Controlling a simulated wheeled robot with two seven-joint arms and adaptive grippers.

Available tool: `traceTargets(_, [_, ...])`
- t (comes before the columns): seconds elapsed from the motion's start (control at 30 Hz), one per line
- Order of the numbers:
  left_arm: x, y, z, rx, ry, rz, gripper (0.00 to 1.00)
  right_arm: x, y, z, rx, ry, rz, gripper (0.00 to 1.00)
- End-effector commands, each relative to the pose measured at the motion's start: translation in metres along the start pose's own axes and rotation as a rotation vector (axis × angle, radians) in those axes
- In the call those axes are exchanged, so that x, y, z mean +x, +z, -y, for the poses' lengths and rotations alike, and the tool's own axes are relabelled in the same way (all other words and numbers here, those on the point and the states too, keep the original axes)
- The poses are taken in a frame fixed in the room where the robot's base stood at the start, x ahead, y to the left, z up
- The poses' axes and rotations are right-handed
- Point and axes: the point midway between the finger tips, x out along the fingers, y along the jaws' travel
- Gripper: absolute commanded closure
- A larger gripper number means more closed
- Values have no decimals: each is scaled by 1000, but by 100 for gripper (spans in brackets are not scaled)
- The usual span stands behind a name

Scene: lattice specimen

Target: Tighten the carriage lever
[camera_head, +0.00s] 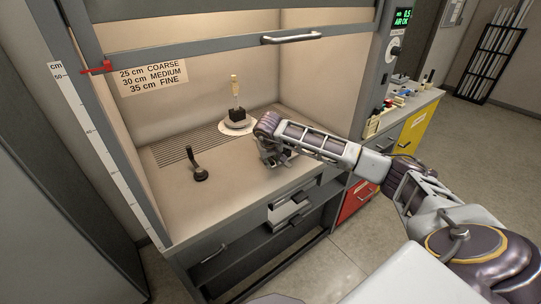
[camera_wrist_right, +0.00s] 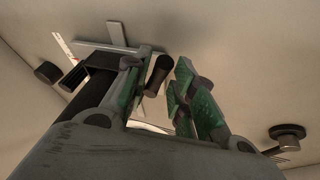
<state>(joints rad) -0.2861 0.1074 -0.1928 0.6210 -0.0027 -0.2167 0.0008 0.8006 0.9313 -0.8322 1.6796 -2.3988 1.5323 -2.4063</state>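My right gripper (camera_head: 274,160) is low over the right part of the fume hood's work surface (camera_head: 225,190). In the right wrist view its green-padded fingers (camera_wrist_right: 160,92) stand apart. A dark, round-ended handle (camera_wrist_right: 158,74), possibly the carriage lever, shows in the gap between them; I cannot tell whether they touch it. A grey bar-shaped piece (camera_wrist_right: 117,40) and a dark block lie just beyond. In the head view the gripper and arm hide this spot. Another black upright lever (camera_head: 196,163) stands on the work surface at left. My left gripper is out of view.
A black block (camera_head: 236,115) with a pale specimen (camera_head: 234,88) stands on a white round plate behind my gripper. The hood's sash bar (camera_head: 200,50) crosses above. A sign (camera_head: 152,78) lists coarse, medium and fine heights. A red pointer (camera_head: 97,68) sits on the left scale.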

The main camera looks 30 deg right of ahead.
Motion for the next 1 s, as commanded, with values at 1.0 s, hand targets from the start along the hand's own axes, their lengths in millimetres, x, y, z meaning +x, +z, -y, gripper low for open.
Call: traceTargets(1.0, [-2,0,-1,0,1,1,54,24,0,0,2,1,0,100])
